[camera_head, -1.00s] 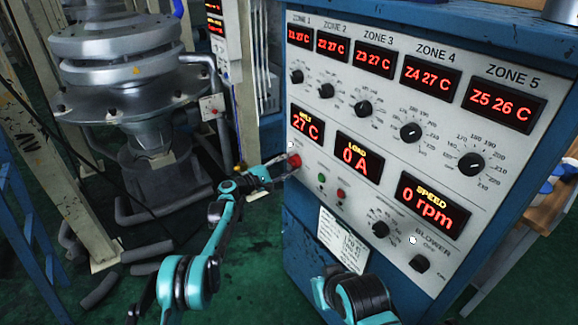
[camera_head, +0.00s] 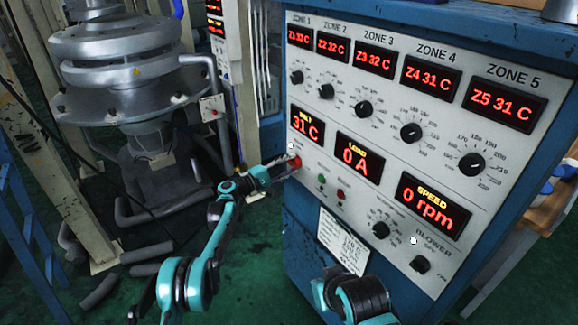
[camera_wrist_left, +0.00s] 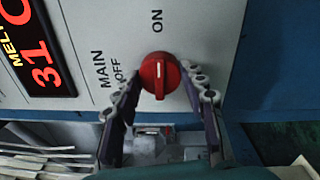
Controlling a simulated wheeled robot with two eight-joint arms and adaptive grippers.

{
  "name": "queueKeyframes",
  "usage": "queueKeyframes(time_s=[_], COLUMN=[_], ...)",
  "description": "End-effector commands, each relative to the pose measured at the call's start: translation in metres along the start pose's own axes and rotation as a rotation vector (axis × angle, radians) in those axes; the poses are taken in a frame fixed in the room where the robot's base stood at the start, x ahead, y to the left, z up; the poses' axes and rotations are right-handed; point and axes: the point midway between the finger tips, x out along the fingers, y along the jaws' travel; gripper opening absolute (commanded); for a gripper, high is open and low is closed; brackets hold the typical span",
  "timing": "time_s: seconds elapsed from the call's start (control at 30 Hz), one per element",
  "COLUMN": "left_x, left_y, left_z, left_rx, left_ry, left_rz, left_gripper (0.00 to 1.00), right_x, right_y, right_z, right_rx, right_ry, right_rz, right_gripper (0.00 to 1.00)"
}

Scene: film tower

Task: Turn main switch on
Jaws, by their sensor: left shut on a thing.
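The main switch is a red round knob (camera_wrist_left: 160,73) on the lower left of the control panel, between the words MAIN OFF and ON. Its white mark is upright in the left wrist view, in line with ON. The knob also shows in the head view (camera_head: 295,161). My left gripper (camera_head: 287,168) reaches it from the left and is shut on it. In the left wrist view its two fingers (camera_wrist_left: 163,82) lie on either side of the knob. My right gripper is not in view; only part of my right arm shows at the bottom.
The panel (camera_head: 310,175) has lit red displays, several black dials, and small green and red buttons (camera_head: 340,194) right of the switch. A paper sheet (camera_head: 342,243) hangs on the blue cabinet below. A grey metal machine (camera_head: 125,75) stands at the left. Green floor lies between.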

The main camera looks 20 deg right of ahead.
Motion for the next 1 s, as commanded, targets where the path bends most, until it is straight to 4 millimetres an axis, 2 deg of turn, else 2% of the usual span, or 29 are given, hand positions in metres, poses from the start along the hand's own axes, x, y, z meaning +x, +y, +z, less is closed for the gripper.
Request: queueKeyframes(time_s=[0.03, 0.07, 0.1, 0.13, 0.4, 0.53, 1.0], left_x=[0.001, 0.001, 0.001, 0.001, 0.0, -0.009, -0.101], left_y=[-0.001, -0.001, -0.001, -0.001, 0.0, 0.0, -0.001], left_z=[0.001, 0.001, 0.001, 0.001, 0.0, -0.001, 0.0], left_rx=[0.002, 0.002, 0.002, 0.001, 0.0, 0.0, 0.0], left_ry=[-0.001, -0.001, -0.001, -0.001, -0.001, 0.001, 0.001], left_rz=[-0.001, -0.001, -0.001, -0.001, -0.001, 0.0, -0.001], left_gripper=[0.13, 0.49, 0.6, 0.63, 0.63, 0.63, 0.63], right_x=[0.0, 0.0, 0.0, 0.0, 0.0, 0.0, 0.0], right_y=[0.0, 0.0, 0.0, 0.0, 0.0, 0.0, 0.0], right_z=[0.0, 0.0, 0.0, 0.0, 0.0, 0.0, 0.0], right_rx=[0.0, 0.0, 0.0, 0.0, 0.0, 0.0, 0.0], right_ry=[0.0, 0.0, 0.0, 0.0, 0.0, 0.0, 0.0], right_rz=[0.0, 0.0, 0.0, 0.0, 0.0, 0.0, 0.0], right_gripper=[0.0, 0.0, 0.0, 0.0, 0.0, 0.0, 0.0])
